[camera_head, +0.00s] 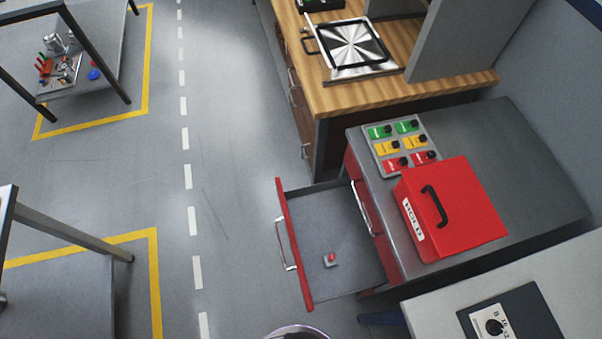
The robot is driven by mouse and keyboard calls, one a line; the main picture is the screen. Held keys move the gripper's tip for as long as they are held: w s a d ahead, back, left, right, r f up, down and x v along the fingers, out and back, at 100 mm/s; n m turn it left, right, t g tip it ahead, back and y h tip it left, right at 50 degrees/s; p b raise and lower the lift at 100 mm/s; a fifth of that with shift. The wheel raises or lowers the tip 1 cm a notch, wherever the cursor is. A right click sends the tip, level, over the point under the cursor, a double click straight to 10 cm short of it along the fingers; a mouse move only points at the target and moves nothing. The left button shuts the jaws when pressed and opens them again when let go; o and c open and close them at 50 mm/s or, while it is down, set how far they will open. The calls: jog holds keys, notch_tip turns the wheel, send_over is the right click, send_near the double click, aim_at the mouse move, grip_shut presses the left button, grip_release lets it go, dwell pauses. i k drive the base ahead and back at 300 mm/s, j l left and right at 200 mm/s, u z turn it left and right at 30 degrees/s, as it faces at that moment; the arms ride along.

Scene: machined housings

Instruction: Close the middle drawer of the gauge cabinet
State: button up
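The gauge cabinet (540,170) has a dark grey top and red drawer fronts, and stands at the right. One drawer (335,215) is pulled far out to the left, below a shut upper drawer with its own handle (362,207). Its place below the upper one fits the middle drawer, but the lower part of the cabinet is hidden. The open drawer has a red front (295,245) with a metal bar handle (285,245) on its outer face. A small grey piece with a red top (331,259) lies inside.
On the cabinet stand a red HOLD box (460,215) and a tray of coloured pieces (382,172). A wooden workbench (440,90) adjoins behind; a pale table (440,310) with a dial stands at the lower right. Grey floor (235,200) left of the drawer is clear.

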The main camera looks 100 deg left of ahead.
aim_at(325, 217)
jog(key=u, duration=3.65)
jog(key=i+l+z, duration=0.2)
jog(key=k+l, duration=0.1)
